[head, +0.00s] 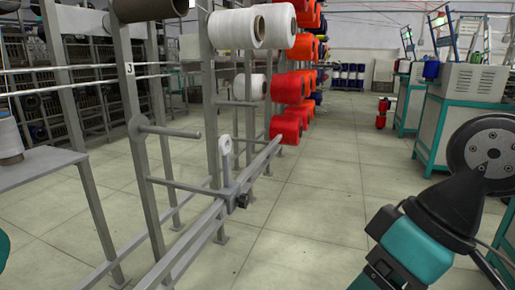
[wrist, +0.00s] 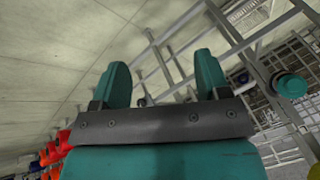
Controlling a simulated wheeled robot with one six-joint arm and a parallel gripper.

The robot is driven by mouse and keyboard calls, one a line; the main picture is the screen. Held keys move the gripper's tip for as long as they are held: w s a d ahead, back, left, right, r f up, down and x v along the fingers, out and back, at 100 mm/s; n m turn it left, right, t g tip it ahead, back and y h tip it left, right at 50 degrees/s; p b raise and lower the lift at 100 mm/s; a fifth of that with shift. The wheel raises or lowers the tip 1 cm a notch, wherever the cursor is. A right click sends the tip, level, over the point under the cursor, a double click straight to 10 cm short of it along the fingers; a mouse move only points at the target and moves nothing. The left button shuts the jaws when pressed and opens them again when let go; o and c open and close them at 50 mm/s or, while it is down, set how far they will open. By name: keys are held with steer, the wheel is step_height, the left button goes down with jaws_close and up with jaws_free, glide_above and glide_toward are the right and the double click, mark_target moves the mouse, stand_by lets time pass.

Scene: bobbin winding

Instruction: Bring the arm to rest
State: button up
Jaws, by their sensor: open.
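My gripper (wrist: 161,68) shows in the wrist view with its two teal fingers wide apart. Nothing is between the fingers, and the floor and grey rack bars show beyond them. In the head view, teal and black parts of my arm (head: 420,245) stand at the lower right, raised in front of the tiled floor. I cannot make out the gripper's fingers in the head view.
A grey metal rack (head: 215,110) stands left of my arm, with white cones (head: 236,29) and red cones (head: 287,127) on it. A side table (head: 40,166) holds a pale cone (head: 9,137). Teal-framed machines (head: 468,115) stand at right. The aisle floor (head: 325,195) is clear.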

step_height(320, 180, up, 39)
steer(key=s+d+m+p, duration=0.1)
steer(key=s+p, duration=0.1)
steer(key=p, duration=3.5)
steer(key=shift+s+d+h, duration=0.15)
steer(key=shift+d+h, duration=0.1)
steer(key=shift+h, duration=0.15)
